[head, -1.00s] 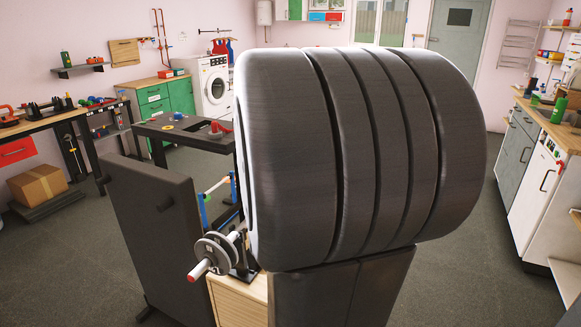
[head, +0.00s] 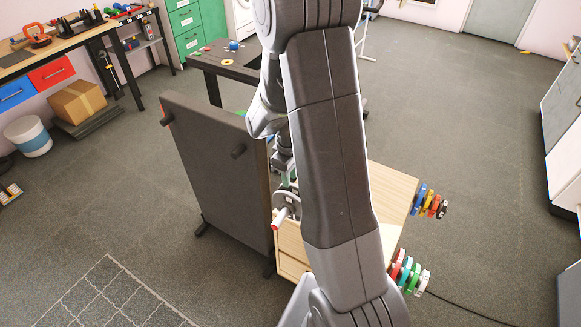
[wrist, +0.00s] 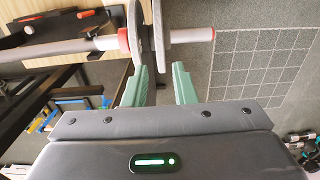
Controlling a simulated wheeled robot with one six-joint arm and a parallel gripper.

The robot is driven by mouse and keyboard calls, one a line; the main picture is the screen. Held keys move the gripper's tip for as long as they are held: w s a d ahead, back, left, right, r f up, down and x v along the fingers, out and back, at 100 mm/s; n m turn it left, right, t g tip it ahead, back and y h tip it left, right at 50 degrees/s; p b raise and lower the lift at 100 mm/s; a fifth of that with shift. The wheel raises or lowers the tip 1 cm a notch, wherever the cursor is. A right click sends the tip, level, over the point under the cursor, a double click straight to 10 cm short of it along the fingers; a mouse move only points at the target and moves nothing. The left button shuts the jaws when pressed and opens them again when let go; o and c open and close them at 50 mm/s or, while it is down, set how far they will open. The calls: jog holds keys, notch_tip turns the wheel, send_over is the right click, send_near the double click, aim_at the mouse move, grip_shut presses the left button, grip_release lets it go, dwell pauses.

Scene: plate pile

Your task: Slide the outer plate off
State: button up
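The grey outer plate (wrist: 161,45) hangs on a light bar sleeve (wrist: 192,36) with a red end, seen edge-on in the wrist view. An inner plate (wrist: 135,38) sits beside it, against a red collar. My gripper (wrist: 162,70) has its two green fingers apart, just below the plates in the picture. The outer plate's edge lines up with the gap between them; I cannot tell whether they touch it. In the head view, part of the plate (head: 286,199) and the red-ended sleeve (head: 280,221) show left of my arm, which hides most of my gripper.
A dark upright panel (head: 215,170) stands left of the plates. A wooden cabinet (head: 388,190) is behind and right of my arm, with colored small plates (head: 409,272) on side pegs. A dark table (head: 222,62) stands behind. Floor is open at left and right.

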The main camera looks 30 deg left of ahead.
aim_at(290, 193)
notch_tip(290, 193, down, 10)
jog(key=b, duration=0.7)
jog(key=shift+r, duration=0.15)
grip_shut()
jog(key=shift+r, duration=0.1)
dwell(1.5)
